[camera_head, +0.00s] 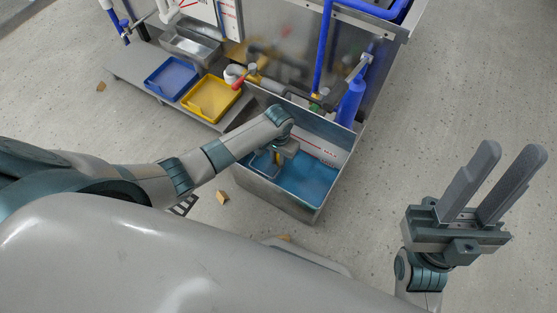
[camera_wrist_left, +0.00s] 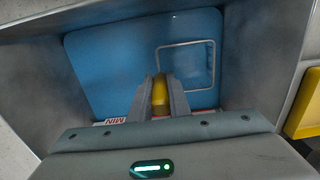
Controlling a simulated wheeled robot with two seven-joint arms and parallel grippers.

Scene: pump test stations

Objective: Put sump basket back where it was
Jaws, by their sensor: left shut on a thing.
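The sump is an open metal tank (camera_head: 272,195) with blue water (camera_head: 308,180) in it. My left arm reaches over its near-left side, and my left gripper (camera_head: 277,158) is down inside the tank. In the left wrist view the left gripper (camera_wrist_left: 160,88) is shut on a yellow grip (camera_wrist_left: 160,97). A thin wire rectangle (camera_wrist_left: 214,62), seemingly part of the sump basket, shows beyond the fingers against the blue water. The rest of the basket is hidden or unclear, and I cannot tell whether it touches the tank. My right gripper (camera_head: 512,155) is open and empty, over the floor at right.
A yellow tray (camera_head: 211,100), a blue tray (camera_head: 171,78) and a metal pan (camera_head: 191,46) stand on the bench left of the tank. Blue pipes (camera_head: 323,50) and a blue cylinder (camera_head: 351,102) rise behind it. A small tan block (camera_head: 222,197) lies on the floor.

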